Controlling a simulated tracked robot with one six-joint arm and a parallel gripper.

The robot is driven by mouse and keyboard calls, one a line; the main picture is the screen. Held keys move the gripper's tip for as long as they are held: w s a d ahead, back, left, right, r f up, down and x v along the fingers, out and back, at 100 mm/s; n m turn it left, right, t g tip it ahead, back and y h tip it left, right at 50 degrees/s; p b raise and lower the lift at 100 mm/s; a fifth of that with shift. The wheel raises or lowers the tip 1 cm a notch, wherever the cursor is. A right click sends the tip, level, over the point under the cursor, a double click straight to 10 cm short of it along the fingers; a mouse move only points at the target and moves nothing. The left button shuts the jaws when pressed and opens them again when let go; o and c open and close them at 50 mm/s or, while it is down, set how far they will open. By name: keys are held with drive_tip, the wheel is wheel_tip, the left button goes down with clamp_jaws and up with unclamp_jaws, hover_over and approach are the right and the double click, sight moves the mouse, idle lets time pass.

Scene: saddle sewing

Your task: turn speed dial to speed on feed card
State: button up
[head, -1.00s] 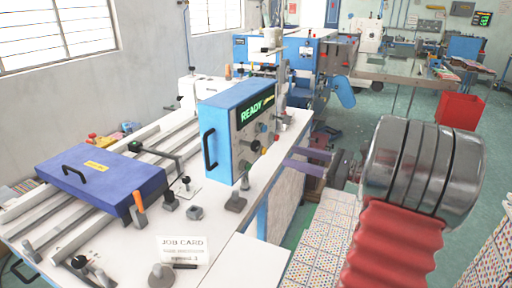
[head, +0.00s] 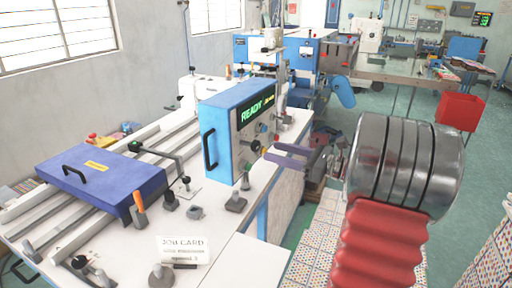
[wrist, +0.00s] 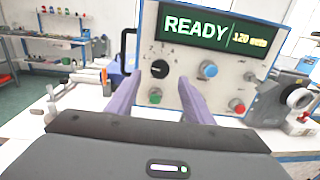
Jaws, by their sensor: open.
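The blue control box (head: 222,120) stands on the white bench with a lit READY display. The black speed dial (wrist: 159,69) is on its pale front panel, with small numbers around it; its pointer setting is too small to read. My gripper (wrist: 159,78) is open, with its two purple fingers on either side of the dial in the wrist view. In the head view my gripper (head: 268,152) is close in front of the panel; contact cannot be told. The white job card (head: 184,249) lies at the bench's front; its blurry last line seems to read speed 3.
The panel also has a blue knob (wrist: 208,70), a green button (wrist: 155,96) and a red button (wrist: 237,106) near my fingers. A blue-purple lidded case (head: 100,178) lies on the rails at left. A red bin (head: 459,110) stands far right.

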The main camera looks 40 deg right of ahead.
sight(259, 147)
drive_tip(key=x, duration=0.7)
drive_tip(key=shift+w+a, duration=0.15)
drive_tip(key=shift+w, duration=0.25)
drive_tip(key=c, duration=1)
